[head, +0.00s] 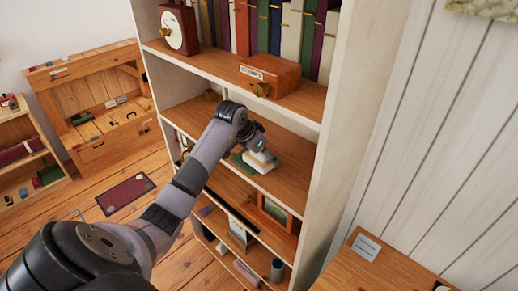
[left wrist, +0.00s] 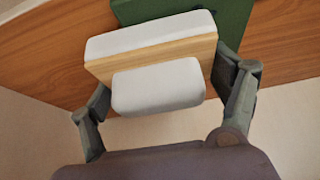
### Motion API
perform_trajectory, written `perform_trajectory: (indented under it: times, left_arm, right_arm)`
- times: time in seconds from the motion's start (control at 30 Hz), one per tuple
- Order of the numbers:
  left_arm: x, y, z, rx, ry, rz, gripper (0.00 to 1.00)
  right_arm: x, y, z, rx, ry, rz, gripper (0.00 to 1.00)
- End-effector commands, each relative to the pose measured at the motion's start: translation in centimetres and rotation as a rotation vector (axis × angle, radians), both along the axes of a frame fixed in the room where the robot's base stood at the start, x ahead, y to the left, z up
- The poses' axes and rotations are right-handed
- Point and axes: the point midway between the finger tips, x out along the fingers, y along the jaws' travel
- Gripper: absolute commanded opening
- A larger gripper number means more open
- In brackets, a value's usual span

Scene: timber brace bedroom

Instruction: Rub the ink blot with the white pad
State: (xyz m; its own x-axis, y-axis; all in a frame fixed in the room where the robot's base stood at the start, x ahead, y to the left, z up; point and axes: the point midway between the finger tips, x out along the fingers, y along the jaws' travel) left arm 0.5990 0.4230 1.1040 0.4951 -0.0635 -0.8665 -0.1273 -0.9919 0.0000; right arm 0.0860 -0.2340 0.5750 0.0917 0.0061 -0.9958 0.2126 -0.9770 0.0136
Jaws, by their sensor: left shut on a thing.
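The white pad (head: 263,163) is at my left gripper (head: 256,145), over the middle shelf of the bookcase. In the left wrist view the pad (left wrist: 150,33) has a wooden strip across it and a rounded white block on the near side. The fingers of my left gripper (left wrist: 163,84) are on either side of this block, shut on the pad. A flat green thing (head: 239,163) lies beside and partly behind the pad; it also shows in the left wrist view (left wrist: 236,18). I see no ink blot; the pad may cover it. My right gripper is out of view.
The shelf above holds a wooden box (head: 270,75), a clock (head: 178,28) and a row of books (head: 290,35). The bookcase's right side panel (head: 322,165) is close to the gripper. Lower shelves hold several things.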

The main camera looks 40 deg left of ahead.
Motion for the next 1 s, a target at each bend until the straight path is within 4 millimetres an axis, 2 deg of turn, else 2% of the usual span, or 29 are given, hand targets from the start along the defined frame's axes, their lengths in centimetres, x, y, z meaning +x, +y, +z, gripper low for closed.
perform_trajectory:
  times: [0.23, 1.0]
  left_arm:
    - [0.0, 0.6, -0.4, 0.0, 0.005, 0.001, 0.61]
    - [0.4, 6.3, -0.1, 0.001, 0.007, 0.001, 0.61]
  right_arm:
    - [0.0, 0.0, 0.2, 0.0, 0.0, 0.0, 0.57]
    - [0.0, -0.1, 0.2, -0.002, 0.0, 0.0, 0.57]
